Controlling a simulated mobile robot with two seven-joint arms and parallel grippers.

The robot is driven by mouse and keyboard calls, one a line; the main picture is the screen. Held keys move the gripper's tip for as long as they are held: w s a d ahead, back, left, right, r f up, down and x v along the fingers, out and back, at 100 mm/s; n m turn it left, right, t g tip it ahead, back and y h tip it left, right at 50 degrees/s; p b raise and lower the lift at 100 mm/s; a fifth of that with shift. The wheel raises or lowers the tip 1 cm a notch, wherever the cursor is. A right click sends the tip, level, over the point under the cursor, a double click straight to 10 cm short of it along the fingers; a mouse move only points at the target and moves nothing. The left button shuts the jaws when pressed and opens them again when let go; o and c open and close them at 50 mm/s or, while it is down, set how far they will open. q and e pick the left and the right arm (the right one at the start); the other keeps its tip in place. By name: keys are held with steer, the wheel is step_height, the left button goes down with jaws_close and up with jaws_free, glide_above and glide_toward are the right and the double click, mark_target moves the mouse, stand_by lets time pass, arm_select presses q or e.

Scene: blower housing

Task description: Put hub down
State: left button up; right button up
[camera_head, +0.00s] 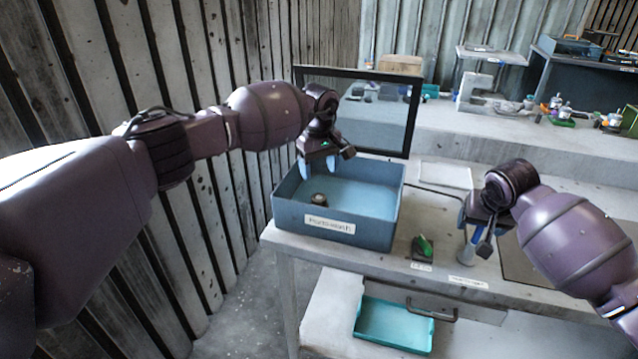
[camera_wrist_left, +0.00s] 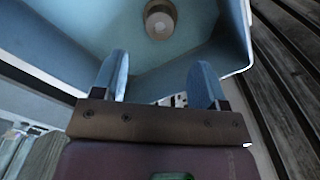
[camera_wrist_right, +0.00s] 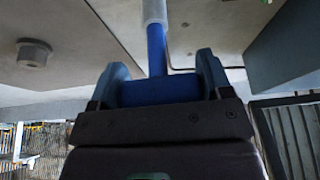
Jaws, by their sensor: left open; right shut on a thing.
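The hub, a small round metal piece with a pale top (camera_head: 319,199), lies on the floor of the blue open-topped bin (camera_head: 295,216), toward its front left. It also shows in the left wrist view (camera_wrist_left: 160,20), beyond the fingertips. My left gripper (camera_head: 319,168) is open and empty over the bin, apart from the hub. My right gripper (camera_head: 475,228) is shut on a blue handle (camera_wrist_right: 156,48) with a pale grey end (camera_wrist_right: 153,10). In the head view the pale end points down close to the bench; whether it touches cannot be told.
A dark-framed panel (camera_head: 414,110) stands behind the bin. A green item (camera_head: 425,245) sits on a dark pad between the bin and my right gripper. A teal tray (camera_head: 395,328) lies below the bench edge. A pale flat plate (camera_head: 446,174) lies right of the bin.

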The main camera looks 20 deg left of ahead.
arm_select(q)
steer(key=shift+r, duration=1.2)
arm_select(e)
steer(key=shift+w+r, duration=0.1)
steer(key=shift+r, duration=0.95)
steer(key=shift+w+r, duration=0.1)
steer(key=shift+r, duration=1.5)
steer(key=o, duration=0.9)
steer(key=shift+f, duration=0.1)
steer(key=shift+o, duration=0.3)
steer(key=shift+f, duration=0.2)
